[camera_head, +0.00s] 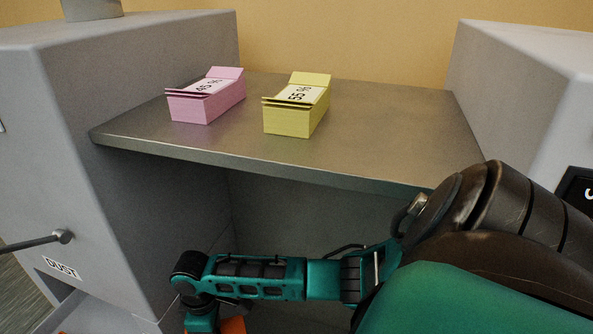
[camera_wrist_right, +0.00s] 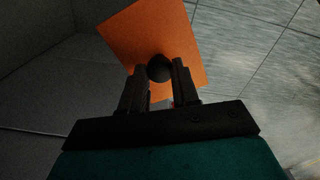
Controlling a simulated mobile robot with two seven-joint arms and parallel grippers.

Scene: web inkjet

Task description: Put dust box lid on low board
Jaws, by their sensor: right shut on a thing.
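An orange square lid (camera_wrist_right: 150,32) with a dark round knob (camera_wrist_right: 159,68) fills the middle of the right wrist view. My right gripper (camera_wrist_right: 160,75) is shut on the knob, with one finger on each side. The lid lies beyond the fingertips and is tilted in that view. In the head view only an orange corner of the lid (camera_head: 232,326) shows at the bottom edge, below my right arm; the fingers are hidden there. My left gripper is in neither view. I cannot clearly make out which surface is the low board.
A metal shelf (camera_head: 340,165) spans two grey machine blocks and bears a pink box (camera_head: 207,100) and a yellow box (camera_head: 296,110). The left block has a DUST label (camera_head: 61,267) and a rod handle (camera_head: 40,242). Below the shelf is a grey recess, partly hidden by my arm.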

